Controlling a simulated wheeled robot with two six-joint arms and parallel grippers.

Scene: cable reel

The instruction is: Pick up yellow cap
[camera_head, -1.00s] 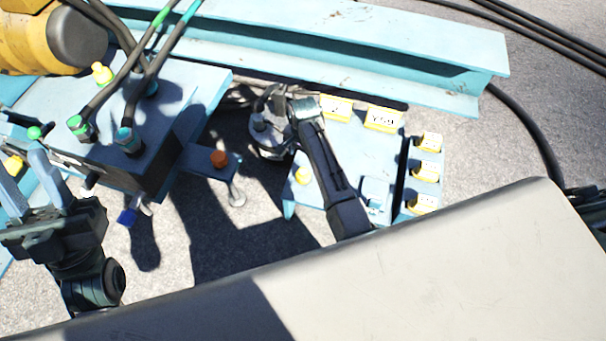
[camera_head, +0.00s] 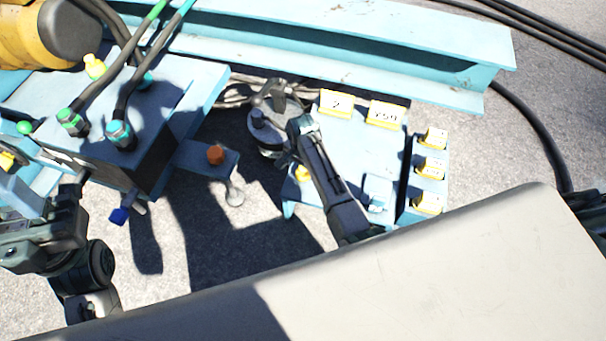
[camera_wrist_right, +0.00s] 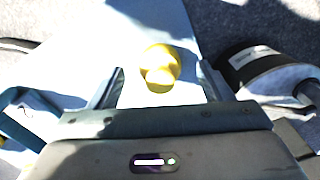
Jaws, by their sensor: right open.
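A yellow cap (camera_wrist_right: 160,68) sits on a pale blue surface in the right wrist view. My right gripper (camera_wrist_right: 162,72) is open, with one finger to each side of the cap in the picture and gaps between. I cannot tell how far above the cap the fingertips are. In the head view the same-looking cap (camera_head: 302,172) sits on the blue table, partly hidden by my right arm. My left gripper (camera_head: 22,195) is at the left edge of the head view, partly cut off, and its opening is unclear.
A dark cylinder (camera_wrist_right: 255,72) is close to the right finger. Yellow number blocks (camera_head: 384,114) stand on the blue table (camera_head: 360,150). A blue box (camera_head: 165,95) with plugged cables is at left. A blue beam (camera_head: 400,60) lies behind.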

